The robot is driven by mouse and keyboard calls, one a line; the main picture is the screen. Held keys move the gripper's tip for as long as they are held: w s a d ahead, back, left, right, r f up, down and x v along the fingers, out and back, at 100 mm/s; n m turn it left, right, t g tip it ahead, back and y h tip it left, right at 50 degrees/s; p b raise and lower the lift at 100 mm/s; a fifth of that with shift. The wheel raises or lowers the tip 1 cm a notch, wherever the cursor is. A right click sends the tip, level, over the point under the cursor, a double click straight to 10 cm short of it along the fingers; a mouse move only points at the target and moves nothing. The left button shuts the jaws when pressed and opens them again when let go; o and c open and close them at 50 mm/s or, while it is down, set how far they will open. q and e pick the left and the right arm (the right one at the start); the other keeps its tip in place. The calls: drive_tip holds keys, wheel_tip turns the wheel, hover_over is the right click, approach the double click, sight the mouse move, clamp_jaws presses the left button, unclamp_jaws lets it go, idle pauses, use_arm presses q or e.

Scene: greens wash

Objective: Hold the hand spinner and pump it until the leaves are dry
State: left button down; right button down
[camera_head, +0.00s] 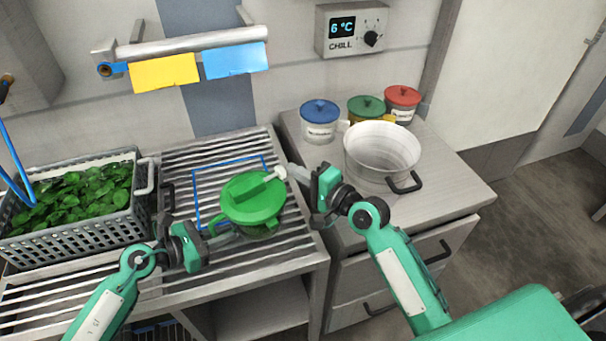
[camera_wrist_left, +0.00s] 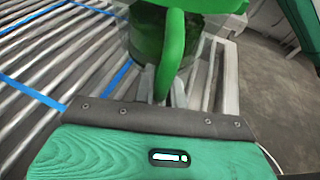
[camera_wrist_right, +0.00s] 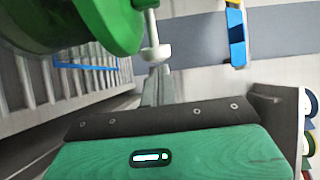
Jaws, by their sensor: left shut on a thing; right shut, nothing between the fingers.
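The green hand spinner (camera_head: 250,208) stands on the slatted rack inside a blue outline. Its lid has a lever ending in a white knob (camera_head: 281,172). My left gripper (camera_head: 232,236) is shut on the spinner's side handle, and the left wrist view shows this curved green handle (camera_wrist_left: 173,45) running down between the fingers. My right gripper (camera_head: 293,174) is shut and empty beside the white knob. In the right wrist view its fingertips (camera_wrist_right: 157,75) are right by the knob (camera_wrist_right: 155,53); I cannot tell whether they touch. The leaves inside the spinner are hidden.
A grey basket (camera_head: 80,232) of green leaves stands left of the spinner. A white pot (camera_head: 380,158) with a black handle and lidded blue (camera_head: 320,120), green (camera_head: 367,107) and red (camera_head: 402,99) tubs stand on the right counter. Yellow and blue cloths hang above.

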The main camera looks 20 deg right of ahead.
sight(277, 175)
drive_tip(key=shift+s+a, duration=0.3)
drive_tip(key=shift+a, duration=0.65)
drive_tip(key=shift+s+a, duration=0.25)
drive_tip(key=shift+a, duration=0.65)
drive_tip(key=v, duration=1)
drive_tip(key=shift+d, duration=0.2)
drive_tip(key=shift+w+a, duration=0.1)
